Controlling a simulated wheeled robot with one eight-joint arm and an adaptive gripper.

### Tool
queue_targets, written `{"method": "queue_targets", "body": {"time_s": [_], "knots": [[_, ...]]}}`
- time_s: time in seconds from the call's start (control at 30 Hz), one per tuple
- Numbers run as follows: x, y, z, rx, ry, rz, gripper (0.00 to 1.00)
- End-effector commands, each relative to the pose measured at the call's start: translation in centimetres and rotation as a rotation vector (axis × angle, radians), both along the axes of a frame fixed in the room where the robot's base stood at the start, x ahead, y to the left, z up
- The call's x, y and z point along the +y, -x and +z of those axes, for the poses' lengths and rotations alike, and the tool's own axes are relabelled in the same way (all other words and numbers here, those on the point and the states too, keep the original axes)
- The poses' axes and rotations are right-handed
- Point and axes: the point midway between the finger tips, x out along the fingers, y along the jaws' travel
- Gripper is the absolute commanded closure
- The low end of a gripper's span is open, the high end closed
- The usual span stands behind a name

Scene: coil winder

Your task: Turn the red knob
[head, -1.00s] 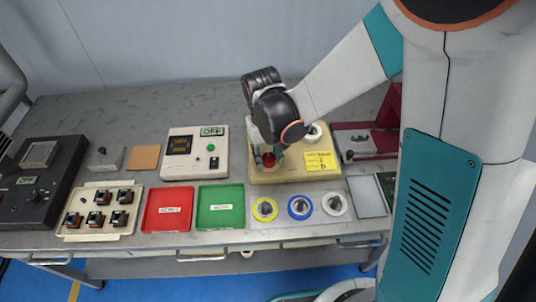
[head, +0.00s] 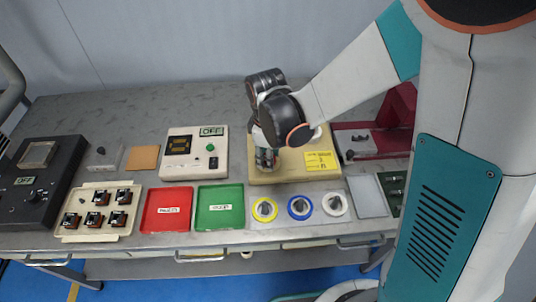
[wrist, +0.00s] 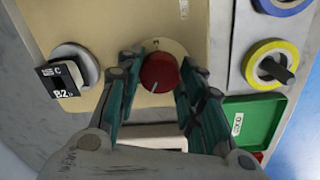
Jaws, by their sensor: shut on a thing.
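The red knob (wrist: 159,73) sits on the beige winder box (wrist: 115,28) in the wrist view. A thin light pointer line shows on its top. My gripper (wrist: 162,66) is around the knob, with a teal-lined finger on each side, shut on it. In the head view my gripper (head: 265,160) points down at the front left part of the winder box (head: 285,178). There it hides the knob.
A yellow note (head: 320,161) lies on the box's right side. Yellow, blue and white rings (head: 265,209) lie in front. A green tray (head: 220,207), a red tray (head: 167,209) and a meter box (head: 196,152) stand to the left. A dark red fixture (head: 378,140) stands to the right.

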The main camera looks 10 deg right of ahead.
Motion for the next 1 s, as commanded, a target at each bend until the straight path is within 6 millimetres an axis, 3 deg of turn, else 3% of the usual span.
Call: {"method": "queue_targets", "body": {"time_s": [0.5,1.0], "knots": [[-0.08,0.03,-0.04,0.001,-0.001,0.428,0.89],[-0.11,0.02,-0.04,0.001,0.0,0.582,0.89]]}}
